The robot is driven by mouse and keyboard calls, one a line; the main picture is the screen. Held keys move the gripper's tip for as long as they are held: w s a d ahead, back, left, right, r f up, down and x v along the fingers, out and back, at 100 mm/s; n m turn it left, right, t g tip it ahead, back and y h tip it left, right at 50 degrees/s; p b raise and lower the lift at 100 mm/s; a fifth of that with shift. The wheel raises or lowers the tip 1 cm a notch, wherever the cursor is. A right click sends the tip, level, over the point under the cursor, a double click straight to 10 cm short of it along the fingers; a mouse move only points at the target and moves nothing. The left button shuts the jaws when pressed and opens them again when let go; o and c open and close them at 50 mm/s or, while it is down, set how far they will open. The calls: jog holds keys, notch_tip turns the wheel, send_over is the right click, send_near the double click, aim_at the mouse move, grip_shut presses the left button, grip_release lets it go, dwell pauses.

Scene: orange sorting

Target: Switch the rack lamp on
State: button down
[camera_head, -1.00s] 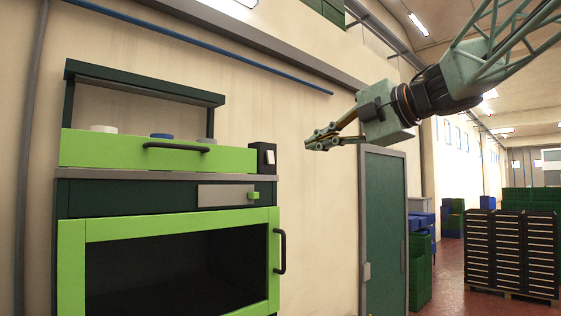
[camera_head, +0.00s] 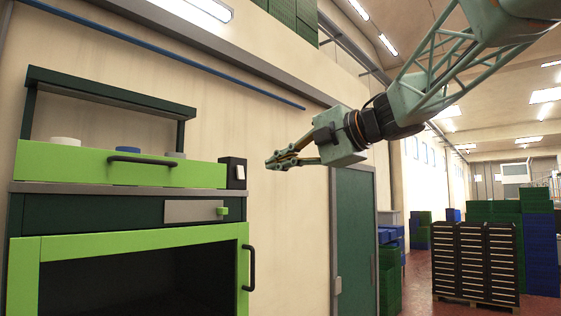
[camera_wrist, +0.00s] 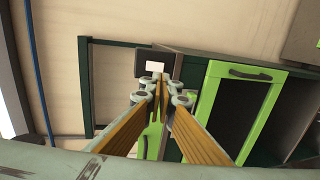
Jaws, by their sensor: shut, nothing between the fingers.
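A dark switch box (camera_head: 235,174) with a pale rocker (camera_head: 240,172) stands at the right end of the green drawer front, below the dark green rack (camera_head: 110,92). In the wrist view the dark box (camera_wrist: 142,59) and its white rocker (camera_wrist: 154,67) lie just beyond my fingertips. My gripper (camera_head: 268,163) is shut and empty, to the right of the switch box in the head view, with a visible gap in the picture. The wrist view shows the fingertips (camera_wrist: 158,80) together. I cannot tell whether they touch the box. No lit lamp shows on the rack.
Below the switch is a cabinet with a green-framed door (camera_head: 130,248) and a black handle (camera_head: 252,268). White (camera_head: 65,141) and blue (camera_head: 128,149) round items sit behind the drawer front. A green door (camera_head: 354,240) and stacked crates (camera_head: 475,260) stand to the right.

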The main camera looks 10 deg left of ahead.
aim_at(241, 176)
jog(key=shift+p+x, duration=0.6)
jog(key=shift+x, duration=4.85)
jog(key=shift+a+f+b, duration=0.2)
jog(key=shift+a+b, duration=0.05)
jog(key=shift+b, duration=0.5)
